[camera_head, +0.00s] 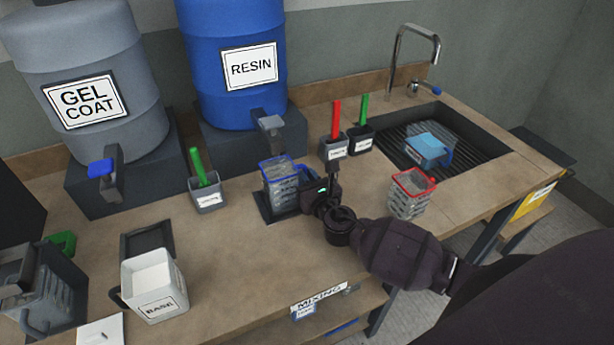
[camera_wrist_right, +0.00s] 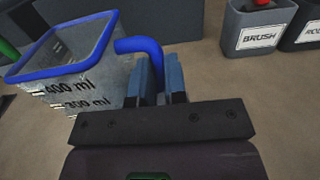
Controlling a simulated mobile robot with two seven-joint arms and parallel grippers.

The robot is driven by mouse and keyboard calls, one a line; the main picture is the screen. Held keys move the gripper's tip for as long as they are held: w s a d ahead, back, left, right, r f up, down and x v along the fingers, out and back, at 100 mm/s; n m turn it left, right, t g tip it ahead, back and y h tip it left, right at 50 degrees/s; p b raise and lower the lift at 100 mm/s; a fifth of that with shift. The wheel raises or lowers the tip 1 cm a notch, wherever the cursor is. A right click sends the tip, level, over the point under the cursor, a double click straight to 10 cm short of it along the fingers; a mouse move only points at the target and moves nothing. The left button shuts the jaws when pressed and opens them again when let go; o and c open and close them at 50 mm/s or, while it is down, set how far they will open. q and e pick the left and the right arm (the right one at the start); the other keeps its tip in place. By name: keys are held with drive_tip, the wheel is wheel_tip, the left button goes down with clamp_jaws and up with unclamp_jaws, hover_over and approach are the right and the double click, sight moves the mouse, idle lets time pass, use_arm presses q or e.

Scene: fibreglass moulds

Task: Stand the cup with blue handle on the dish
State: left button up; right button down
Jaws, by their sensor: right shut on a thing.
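The clear measuring cup with a blue rim and blue handle (camera_head: 281,179) is upright at the middle of the bench. It shows large in the right wrist view (camera_wrist_right: 80,62), with ml marks on its side. A dark flat dish (camera_head: 264,209) lies under it, mostly hidden by the cup; I cannot tell whether the cup's base touches it. My right gripper (camera_head: 309,196) is at the cup's right side, shut on the blue handle (camera_wrist_right: 143,46), with its fingers (camera_wrist_right: 161,80) around the handle's end. My left gripper is not in view.
A RESIN drum (camera_head: 235,95) and its tap (camera_head: 270,123) stand behind the cup. A red-rimmed cup (camera_head: 409,196) stands right, near the sink (camera_head: 470,130). Brush holders (camera_head: 334,148) and a grey holder (camera_head: 207,196) flank the cup. A white BASE tub (camera_head: 155,285) is left.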

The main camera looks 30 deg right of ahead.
drive_tip(key=shift+f, duration=0.35)
idle(0.6)
drive_tip(key=c, duration=1.1)
unclamp_jaws()
drive_tip(key=s, duration=1)
drive_tip(key=shift+s+a+b, duration=0.3)
drive_tip(key=shift+s+b, duration=0.05)
drive_tip(key=shift+s, duration=0.05)
